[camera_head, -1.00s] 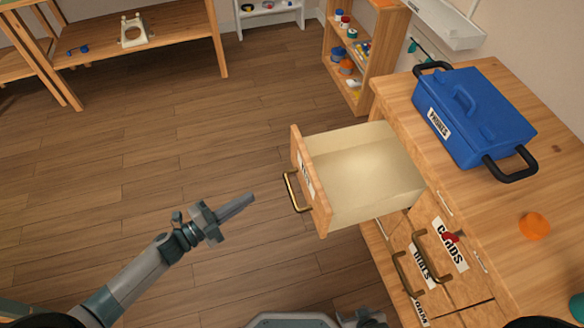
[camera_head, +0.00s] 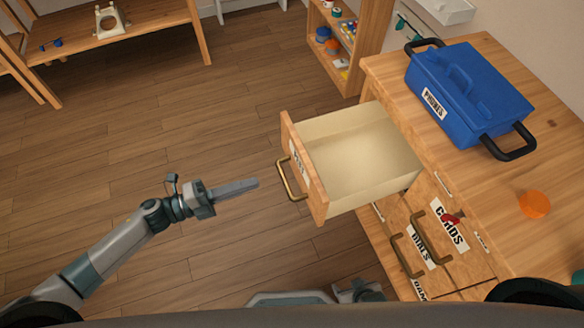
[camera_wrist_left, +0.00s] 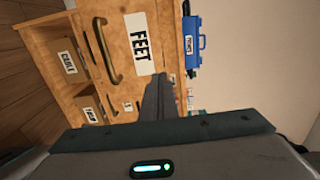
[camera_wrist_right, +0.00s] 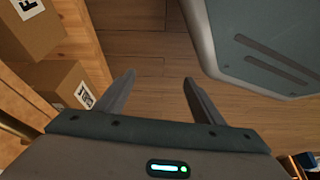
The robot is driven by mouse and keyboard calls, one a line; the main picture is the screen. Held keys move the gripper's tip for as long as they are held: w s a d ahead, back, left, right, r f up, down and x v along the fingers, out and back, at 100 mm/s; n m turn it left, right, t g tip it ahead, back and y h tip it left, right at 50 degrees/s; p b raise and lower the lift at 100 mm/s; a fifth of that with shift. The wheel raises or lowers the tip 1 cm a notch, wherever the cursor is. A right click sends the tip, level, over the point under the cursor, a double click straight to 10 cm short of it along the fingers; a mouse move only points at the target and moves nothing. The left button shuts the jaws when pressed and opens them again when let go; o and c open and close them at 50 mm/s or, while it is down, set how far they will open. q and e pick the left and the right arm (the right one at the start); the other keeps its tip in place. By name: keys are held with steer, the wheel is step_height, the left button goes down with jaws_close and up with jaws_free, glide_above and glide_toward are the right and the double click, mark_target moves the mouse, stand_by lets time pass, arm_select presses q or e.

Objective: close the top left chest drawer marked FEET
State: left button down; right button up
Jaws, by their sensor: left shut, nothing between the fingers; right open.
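The FEET drawer (camera_head: 357,158) is pulled out of the wooden chest at its top left and looks empty. Its brass handle (camera_head: 288,180) is on the front panel, which faces left. In the left wrist view, the panel with its FEET label (camera_wrist_left: 141,43) and handle (camera_wrist_left: 108,52) is straight ahead. My left gripper (camera_head: 255,184) is shut and empty, its fingertips pointing at the panel, a short gap to the left of the handle. My right gripper (camera_wrist_right: 155,82) is open and empty, low over the floor; in the head view only a small part of that arm shows at the bottom.
A blue case (camera_head: 468,95) and an orange object (camera_head: 535,204) stand on the chest top (camera_head: 440,150). Other drawers, one marked CARDS (camera_head: 450,225), have handles below. A shelf (camera_head: 345,50) stands behind. In the right wrist view, cardboard boxes (camera_wrist_right: 65,85) sit at left. The floor (camera_head: 130,140) at left is clear.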

mark_target(305, 166)
arm_select(q)
steer(key=p+x, duration=0.3)
steer(key=x, duration=0.9)
steer(key=shift+w+d, duration=0.1)
steer(key=shift+d, duration=0.2)
arm_select(e)
steer(key=w+a+r+t, duration=0.2)
steer(key=a, duration=0.1)
steer(key=shift+w+r+y, duration=0.2)
steer(key=shift+r+y, duration=0.05)
steer(key=shift+y, duration=0.05)
arm_select(q)
steer(key=b+x, duration=0.6)
steer(key=x, duration=1.9)
steer(key=shift+b, duration=0.4)
arm_select(e)
steer(key=s+d+f+g+h, duration=0.1)
steer(key=s+d+g, duration=0.2)
steer(key=s+d, duration=0.1)
steer(key=shift+d+f+g, duration=0.3)
steer(key=shift+d+g, duration=0.1)
steer(key=shift+d, duration=0.1)
arm_select(q)
steer(key=shift+a+f, duration=0.15)
